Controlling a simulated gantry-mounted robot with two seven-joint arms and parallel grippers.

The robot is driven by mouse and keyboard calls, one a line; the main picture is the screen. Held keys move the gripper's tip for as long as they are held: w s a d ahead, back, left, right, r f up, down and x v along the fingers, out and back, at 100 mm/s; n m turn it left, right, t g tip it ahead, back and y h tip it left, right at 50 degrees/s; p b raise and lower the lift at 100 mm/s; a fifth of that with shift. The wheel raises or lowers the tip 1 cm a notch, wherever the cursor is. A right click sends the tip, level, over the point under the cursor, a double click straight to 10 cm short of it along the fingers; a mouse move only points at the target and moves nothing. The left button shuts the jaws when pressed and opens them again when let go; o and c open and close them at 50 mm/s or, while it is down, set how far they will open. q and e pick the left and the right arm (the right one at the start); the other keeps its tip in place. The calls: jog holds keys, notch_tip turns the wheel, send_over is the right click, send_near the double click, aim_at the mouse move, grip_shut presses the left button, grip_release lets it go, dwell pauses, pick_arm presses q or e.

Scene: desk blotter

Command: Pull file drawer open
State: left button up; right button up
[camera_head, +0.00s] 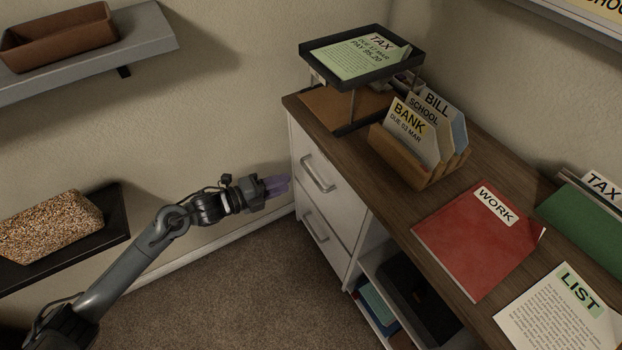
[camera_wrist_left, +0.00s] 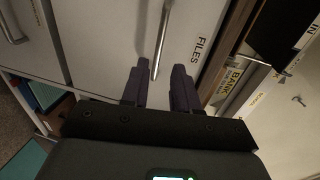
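The file drawer (camera_head: 305,163) is the upper white drawer of the desk cabinet, and its front looks shut. In the left wrist view its front (camera_wrist_left: 110,35) bears the label FILES beside a metal bar handle (camera_wrist_left: 163,38). The handle also shows in the head view (camera_head: 318,174). My left gripper (camera_head: 277,186) is just left of the drawer front. In the wrist view its two dark purple fingers (camera_wrist_left: 158,80) are apart, with the handle's near end lined up between their tips. I cannot tell whether they touch it. My right gripper is out of view.
A lower drawer (camera_head: 325,238) with its own handle sits below. The desktop holds a paper tray (camera_head: 365,55), a letter sorter (camera_head: 405,165), a red WORK folder (camera_head: 470,240) and a LIST sheet (camera_head: 555,315). The carpet (camera_head: 250,290) before the drawers is clear. Wall shelves are at left.

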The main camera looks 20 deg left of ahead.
aim_at(311, 174)
pick_arm(q)
jog(key=shift+b+x, duration=1.8)
jog(key=shift+x, duration=3.2)
jog(key=shift+s, duration=0.1)
grip_shut()
